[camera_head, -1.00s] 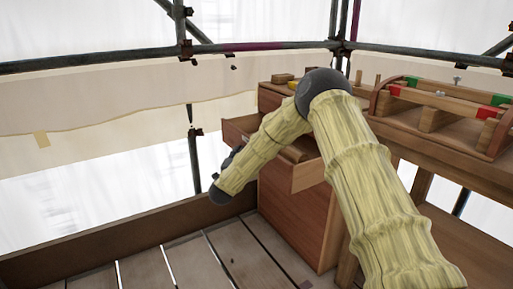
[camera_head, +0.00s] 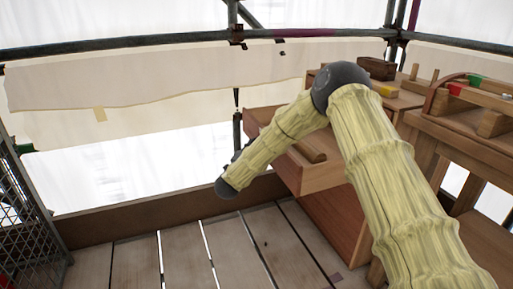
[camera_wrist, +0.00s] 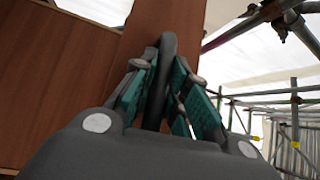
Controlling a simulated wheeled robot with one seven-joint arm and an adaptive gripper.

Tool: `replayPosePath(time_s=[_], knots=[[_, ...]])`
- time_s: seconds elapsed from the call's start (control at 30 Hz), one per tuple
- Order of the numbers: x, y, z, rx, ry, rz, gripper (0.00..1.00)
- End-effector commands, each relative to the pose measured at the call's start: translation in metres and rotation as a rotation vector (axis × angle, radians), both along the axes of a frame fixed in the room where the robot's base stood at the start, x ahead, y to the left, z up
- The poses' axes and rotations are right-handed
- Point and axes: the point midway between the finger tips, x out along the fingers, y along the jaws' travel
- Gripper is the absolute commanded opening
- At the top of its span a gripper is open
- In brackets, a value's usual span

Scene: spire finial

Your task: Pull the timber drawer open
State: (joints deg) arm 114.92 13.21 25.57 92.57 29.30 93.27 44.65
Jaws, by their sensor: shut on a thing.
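The timber drawer (camera_head: 325,176) stands partly pulled out of its wooden cabinet (camera_head: 340,222) in the head view. Its open top shows, with a brown wooden block (camera_head: 310,152) inside. My forearm hides most of the drawer front in that view. In the wrist view the brown drawer front (camera_wrist: 150,25) is close ahead. A dark upright handle (camera_wrist: 167,48) stands between the green-padded fingers of my gripper (camera_wrist: 165,82), which is shut on it.
A workbench (camera_head: 470,135) with wooden parts and red and green pieces stands to the right. A low timber board (camera_head: 130,215) edges the plank floor (camera_head: 190,250). A mesh panel (camera_head: 25,200) stands at the left. Planks left of the cabinet look clear.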

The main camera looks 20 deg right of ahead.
Motion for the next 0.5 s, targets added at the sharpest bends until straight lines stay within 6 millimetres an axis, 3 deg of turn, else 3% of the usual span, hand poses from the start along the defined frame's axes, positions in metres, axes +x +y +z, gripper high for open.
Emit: replayPosePath(time_s=[0.13, 0.17, 0.27, 0.5], knots=[[-0.0009, -0.0005, -0.0026, 0.0, 0.004, -0.001, 0.0], [-0.0009, -0.0006, -0.0025, 0.0, 0.004, -0.001, 0.17], [-0.0009, -0.0006, -0.0023, 0.0, 0.004, -0.001, 0.36], [-0.0003, -0.0002, -0.0009, 0.001, 0.001, 0.0, 0.37]])
